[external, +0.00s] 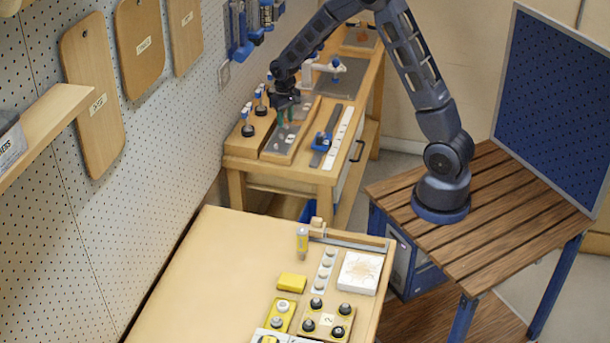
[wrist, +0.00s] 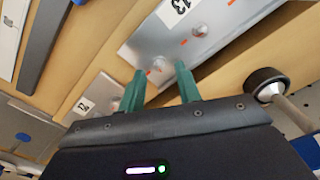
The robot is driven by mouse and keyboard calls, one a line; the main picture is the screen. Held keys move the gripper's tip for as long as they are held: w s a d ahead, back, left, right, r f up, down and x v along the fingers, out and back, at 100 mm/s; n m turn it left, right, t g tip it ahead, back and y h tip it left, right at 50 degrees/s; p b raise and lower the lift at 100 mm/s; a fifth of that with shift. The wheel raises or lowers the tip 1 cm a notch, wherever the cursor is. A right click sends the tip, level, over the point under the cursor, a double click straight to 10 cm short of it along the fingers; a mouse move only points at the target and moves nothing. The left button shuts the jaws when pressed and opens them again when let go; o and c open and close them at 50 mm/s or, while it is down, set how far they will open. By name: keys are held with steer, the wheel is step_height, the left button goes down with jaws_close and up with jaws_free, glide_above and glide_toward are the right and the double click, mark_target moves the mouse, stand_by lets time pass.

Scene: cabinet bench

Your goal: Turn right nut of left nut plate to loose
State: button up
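In the wrist view, a silver nut plate (wrist: 225,40) with a number label carries a nut (wrist: 158,63) near its lower end and another nut (wrist: 200,29) further up, with orange marks near them. A second silver plate (wrist: 100,90) with a label lies to the left, partly hidden by my gripper. My gripper (wrist: 161,80) is open, with its green fingers apart. The lower nut shows between and just beyond the fingertips; I cannot tell whether they touch it. In the external view my gripper (external: 286,116) points down over the wooden board (external: 278,151) holding the plates, hiding part of them.
Several black-based pegs (external: 248,130) stand left of the board, and one dark round knob (wrist: 265,84) shows close to my gripper at right. A front table (external: 225,265) holds other parts.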

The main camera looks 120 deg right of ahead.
step_height(320, 180, up, 10)
steer(key=w+a+r+n, duration=0.1)
steer(key=w+a+r, duration=0.2)
steer(key=a, duration=0.3)
steer(key=w+a+r+n, duration=0.2)
steer(key=w+a+r, duration=0.1)
steer(key=a, duration=0.4)
steer(key=w+a+r+n+t, duration=0.1)
steer(key=w+a+r, duration=0.3)
steer(key=a, duration=0.3)
steer(key=shift+a+r+n+h, duration=0.2)
steer(key=shift+r+n+h, duration=0.15)
steer(key=shift+r, duration=0.4)
steer(key=shift+w, duration=0.1)
steer(key=s+a+r+n+t, duration=0.1)
steer(key=a+r+n, duration=0.15)
steer(key=a, duration=0.75)
steer(key=s+a+r+n+t, duration=0.15)
steer(key=a+r, duration=0.25)
steer(key=a, duration=0.7)
steer(key=s+a+n, duration=0.3)
steer(key=s+a, duration=0.2)
steer(key=a, duration=0.2)
steer(key=s+a+n+t, duration=0.1)
steer(key=s+a+n, duration=0.2)
steer(key=s+a, duration=0.2)
steer(key=a, duration=0.3)
steer(key=shift+s+a+r, duration=0.15)
steer(key=shift+a+r, duration=0.1)
steer(key=shift+a, duration=0.05)
